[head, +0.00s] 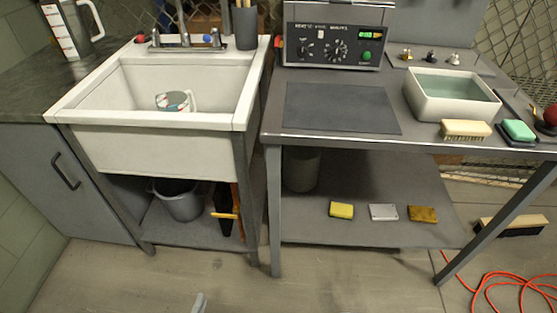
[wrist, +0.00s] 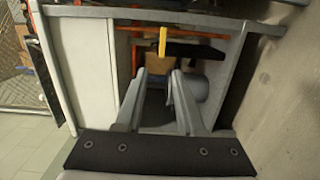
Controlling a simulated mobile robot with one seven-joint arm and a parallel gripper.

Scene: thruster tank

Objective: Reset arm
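My gripper (wrist: 158,76) shows in the wrist view with its two grey fingers apart. Nothing is seen held between them; the gap shows the space beyond. In the head view only a small grey tip, probably of my gripper, shows at the bottom edge left of centre. The rest of my arm is hidden from the head view. The gripper appears to face the area under the sink, with a yellow bar (wrist: 162,41) beyond the fingertips and a grey rounded object (wrist: 196,86) behind the right finger.
A white sink (head: 150,150) holding a mug (head: 175,101) stands left. A grey workbench (head: 340,143) stands right, with a white basin (head: 418,104) on top and sponges (head: 341,210) on its lower shelf. A bucket (head: 180,203) sits under the sink. An orange cord (head: 505,285) lies on the floor.

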